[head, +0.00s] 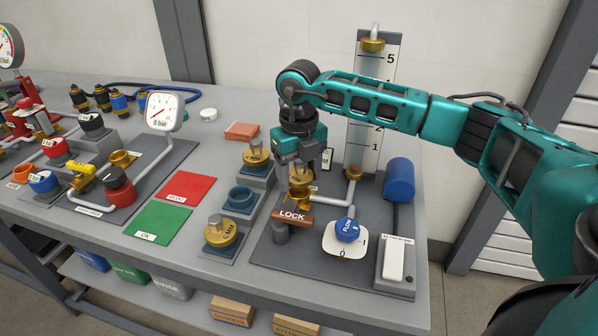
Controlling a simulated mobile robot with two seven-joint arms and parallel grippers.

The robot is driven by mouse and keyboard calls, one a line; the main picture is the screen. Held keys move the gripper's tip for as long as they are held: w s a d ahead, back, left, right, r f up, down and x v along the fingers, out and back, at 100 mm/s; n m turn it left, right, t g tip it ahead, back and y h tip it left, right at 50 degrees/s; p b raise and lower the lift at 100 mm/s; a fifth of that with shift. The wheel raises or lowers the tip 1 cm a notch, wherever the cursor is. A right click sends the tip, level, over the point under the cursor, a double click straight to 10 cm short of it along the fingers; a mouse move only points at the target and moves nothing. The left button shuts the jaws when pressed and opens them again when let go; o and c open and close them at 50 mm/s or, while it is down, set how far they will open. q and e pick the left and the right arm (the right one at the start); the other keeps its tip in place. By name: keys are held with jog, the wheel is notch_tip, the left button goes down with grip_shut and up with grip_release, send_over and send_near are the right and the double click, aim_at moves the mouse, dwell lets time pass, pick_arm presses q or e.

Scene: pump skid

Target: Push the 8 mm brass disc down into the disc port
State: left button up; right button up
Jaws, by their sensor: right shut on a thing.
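My right gripper (300,172) points down over the pump skid plate and is shut on the grey knob of a brass disc (299,184). The disc is at the brass disc port (298,199), just behind the brown LOCK bar (292,217). The fingers and the small size hide how deep the disc sits, and I cannot read its size mark. Two other brass discs with grey knobs sit on stands to the left, one at the back (256,158) and one at the front (222,233). The blue stand (241,197) between them is empty. My left gripper is not in view.
A blue FLOW knob (347,230), a white lever switch (394,262) and a blue cylinder (399,180) stand right of the port. A tall scale (369,150) rises behind. Red (186,187) and green (160,223) mats lie clear at left, beside a gauge (162,112).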

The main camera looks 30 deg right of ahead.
jog(key=shift+f+b, duration=1)
jog(key=shift+f, duration=0.7)
jog(key=o, duration=1.2)
jog(key=shift+o, duration=0.2)
jog(key=shift+r, duration=0.4)
notch_tip(320, 180, up, 11)
jog(key=shift+r+p, duration=0.15)
jog(key=shift+p, duration=0.25)
jog(key=shift+r, duration=0.45)
